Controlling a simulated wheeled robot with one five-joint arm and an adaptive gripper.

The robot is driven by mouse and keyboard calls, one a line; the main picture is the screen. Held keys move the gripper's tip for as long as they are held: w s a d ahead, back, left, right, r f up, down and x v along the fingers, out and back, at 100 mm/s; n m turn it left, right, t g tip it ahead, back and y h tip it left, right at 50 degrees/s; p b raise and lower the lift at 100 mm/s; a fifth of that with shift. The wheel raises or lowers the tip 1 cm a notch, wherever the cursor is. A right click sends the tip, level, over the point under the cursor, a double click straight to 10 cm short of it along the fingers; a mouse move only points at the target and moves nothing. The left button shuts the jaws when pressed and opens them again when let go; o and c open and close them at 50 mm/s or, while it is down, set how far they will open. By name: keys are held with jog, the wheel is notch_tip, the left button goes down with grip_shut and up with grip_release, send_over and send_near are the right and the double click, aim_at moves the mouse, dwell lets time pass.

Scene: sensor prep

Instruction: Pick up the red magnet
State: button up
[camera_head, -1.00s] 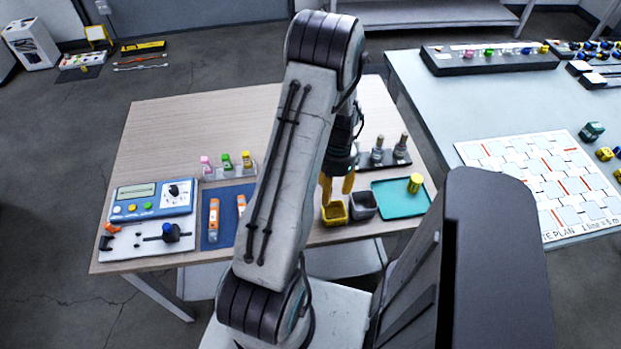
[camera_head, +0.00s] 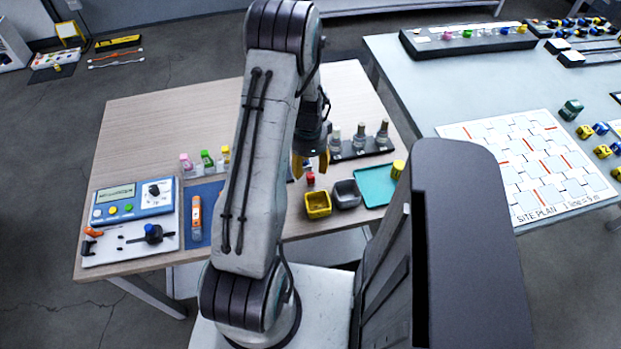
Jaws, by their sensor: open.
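The red magnet (camera_head: 310,180), a small red piece, stands on the wooden table just behind the yellow bin. My gripper (camera_head: 310,170) has yellow fingers, which are open and apart. The fingers hang over or just behind the magnet in this view, and it shows below and between their tips. I cannot tell the exact gap in height or depth. Nothing is held. My own arm hides part of the table to the left of the magnet.
A yellow bin (camera_head: 318,212) and a dark grey bin (camera_head: 347,203) stand in front of the magnet. A teal tray (camera_head: 375,193) lies to the right. A black rack (camera_head: 362,149) with several grey-topped bottles stands behind. A blue mat (camera_head: 194,237) lies left of my arm.

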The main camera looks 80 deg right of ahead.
aim_at(309, 176)
jog(key=shift+f+p, duration=0.65)
jog(key=shift+f, duration=2.45)
jog(key=shift+c, duration=0.3)
grip_shut()
jog(key=shift+a, duration=0.1)
